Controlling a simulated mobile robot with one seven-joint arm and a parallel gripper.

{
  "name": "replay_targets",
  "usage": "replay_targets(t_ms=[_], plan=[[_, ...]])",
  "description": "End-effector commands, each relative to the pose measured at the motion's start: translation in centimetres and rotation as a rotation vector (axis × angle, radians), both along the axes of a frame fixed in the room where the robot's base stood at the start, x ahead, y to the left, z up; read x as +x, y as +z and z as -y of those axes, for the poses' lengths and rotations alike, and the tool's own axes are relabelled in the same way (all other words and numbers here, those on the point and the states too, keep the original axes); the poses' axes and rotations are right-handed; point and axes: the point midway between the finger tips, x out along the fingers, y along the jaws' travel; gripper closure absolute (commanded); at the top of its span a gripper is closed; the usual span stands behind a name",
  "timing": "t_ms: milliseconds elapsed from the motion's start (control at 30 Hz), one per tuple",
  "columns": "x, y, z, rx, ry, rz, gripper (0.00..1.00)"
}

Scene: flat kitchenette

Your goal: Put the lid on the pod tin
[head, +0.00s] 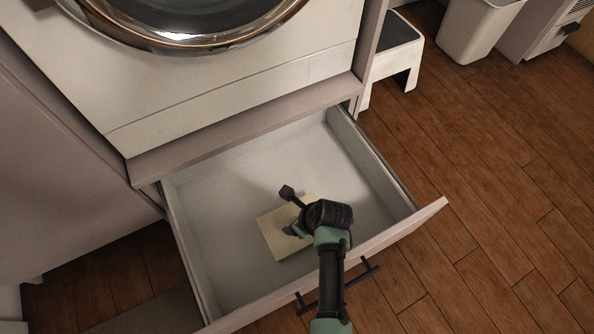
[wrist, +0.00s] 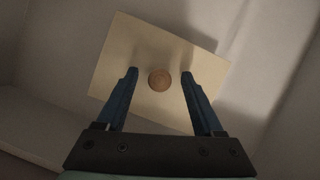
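A flat, pale yellow rectangular piece (head: 273,236) with the look of a lid lies in the open drawer. In the wrist view the lid (wrist: 122,54) shows a round brown knob (wrist: 159,79) at its middle. My gripper (head: 289,210) is over the lid in the drawer. In the wrist view my gripper (wrist: 159,76) is open, with one blue finger on each side of the knob and a gap to both. I cannot tell how far the fingertips are above the lid. The pod tin is not recognisable in either view.
The open drawer (head: 221,192) is otherwise empty, with walls around the lid and a front panel with a dark handle. A washing machine (head: 235,88) stands above it. A white step stool (head: 401,50) and a bin (head: 475,28) stand back right. The wooden floor right is clear.

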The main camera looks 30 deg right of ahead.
Motion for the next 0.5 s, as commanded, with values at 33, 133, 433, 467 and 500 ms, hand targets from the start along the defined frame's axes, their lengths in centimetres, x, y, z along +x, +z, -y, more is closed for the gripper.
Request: replay_targets(t_ms=[33,133,433,467,500], plan=[[0.0,0.0,0.0,0.0,0.0,0.0,0.31],[0.0,0.0,0.0,0.0,0.0,0.0,0.31],[-0.6,2.0,0.3,-0.001,-0.001,-0.001,0.31],[-0.8,2.5,0.3,-0.002,-0.001,0.0,0.31],[-1.0,3.1,0.4,-0.002,-0.001,0.0,0.31]])
